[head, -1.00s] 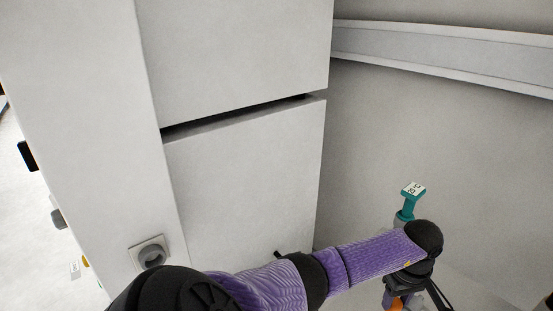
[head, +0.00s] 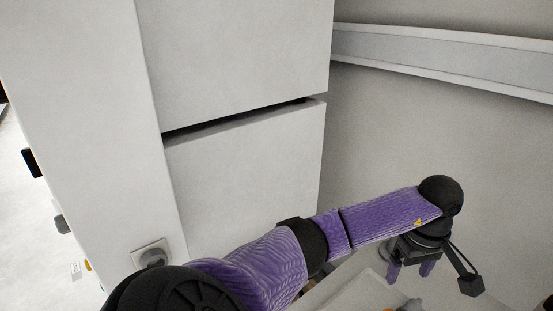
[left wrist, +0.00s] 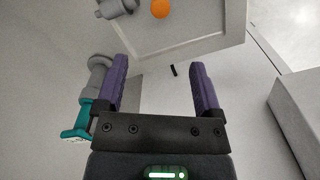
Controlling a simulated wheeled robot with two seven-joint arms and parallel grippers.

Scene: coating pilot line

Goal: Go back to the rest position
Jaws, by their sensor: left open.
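My left arm comes in from the bottom left of the head view and reaches right. Its left gripper (head: 410,270) hangs at the right with its two purple fingers pointing down and apart. In the left wrist view the left gripper (left wrist: 158,65) is open, with nothing between the fingers. A teal part with a white label (left wrist: 78,120) and a grey round piece (left wrist: 100,72) show just outside the left finger there; I cannot tell whether they touch it. My right gripper is not in view.
A tall white cabinet (head: 245,170) stands close in front, with a knob (head: 152,258) low on it. A light tray (left wrist: 200,42) holds an orange ball (left wrist: 160,8) and a grey fitting (left wrist: 117,8). A pale box (left wrist: 300,110) stands at the right. A rail (head: 440,58) crosses the back wall.

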